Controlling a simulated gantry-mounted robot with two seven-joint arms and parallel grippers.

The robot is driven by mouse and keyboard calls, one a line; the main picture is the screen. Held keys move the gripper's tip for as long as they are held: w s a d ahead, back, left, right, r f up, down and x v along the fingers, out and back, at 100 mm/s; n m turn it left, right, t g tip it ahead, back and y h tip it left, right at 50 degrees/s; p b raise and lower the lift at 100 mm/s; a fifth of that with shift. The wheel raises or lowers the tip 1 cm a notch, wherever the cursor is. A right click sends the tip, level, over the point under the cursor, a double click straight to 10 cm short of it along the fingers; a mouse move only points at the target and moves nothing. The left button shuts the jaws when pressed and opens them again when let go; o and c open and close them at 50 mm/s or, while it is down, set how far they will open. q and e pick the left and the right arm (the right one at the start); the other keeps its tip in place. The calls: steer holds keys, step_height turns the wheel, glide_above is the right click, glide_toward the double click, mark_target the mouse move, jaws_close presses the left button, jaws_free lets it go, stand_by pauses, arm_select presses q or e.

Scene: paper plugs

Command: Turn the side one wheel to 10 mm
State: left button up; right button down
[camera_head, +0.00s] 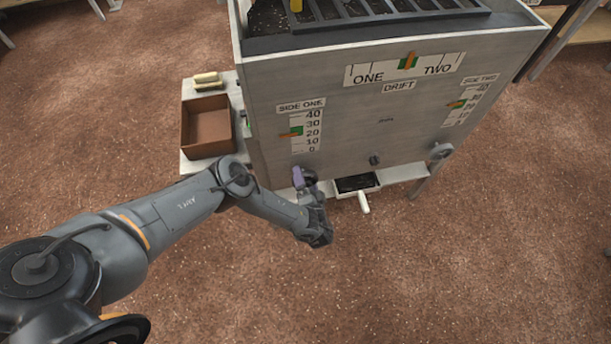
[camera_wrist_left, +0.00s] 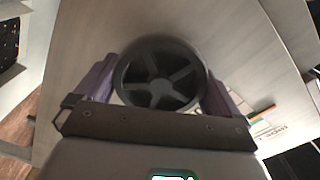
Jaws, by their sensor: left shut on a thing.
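The side one wheel, a dark spoked handwheel (camera_wrist_left: 160,80), sits on the machine's front panel in the left wrist view. My left gripper (camera_head: 306,179) is shut on it, with a purple finger on each side of the rim. In the head view my gripper hides most of the wheel. The SIDE ONE scale (camera_head: 312,133) runs from 0 to 40 above the wheel. Its orange pointer (camera_head: 287,134) stands at about 20, next to a green mark (camera_head: 297,130). My right gripper is not in view.
The side two wheel (camera_head: 441,151) is at the panel's right, below the SIDE TWO scale (camera_head: 473,101). A small dark knob (camera_head: 375,160) sits between the wheels. A black tray (camera_head: 357,183) is below it. A brown box (camera_head: 207,127) stands at the left. The floor in front is clear.

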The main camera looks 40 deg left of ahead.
arm_select(q)
steer(key=m+p, duration=0.2)
steer(key=m, duration=0.3)
steer(key=shift+m, duration=0.3)
steer(key=m+p, duration=0.1)
steer(key=m, duration=1)
steer(key=shift+f+m+p, duration=0.1)
steer(key=shift+m+p, duration=0.3)
steer(key=m, duration=0.5)
steer(key=shift+m, duration=0.4)
steer(key=o, duration=0.6)
steer(key=shift+s, duration=0.15)
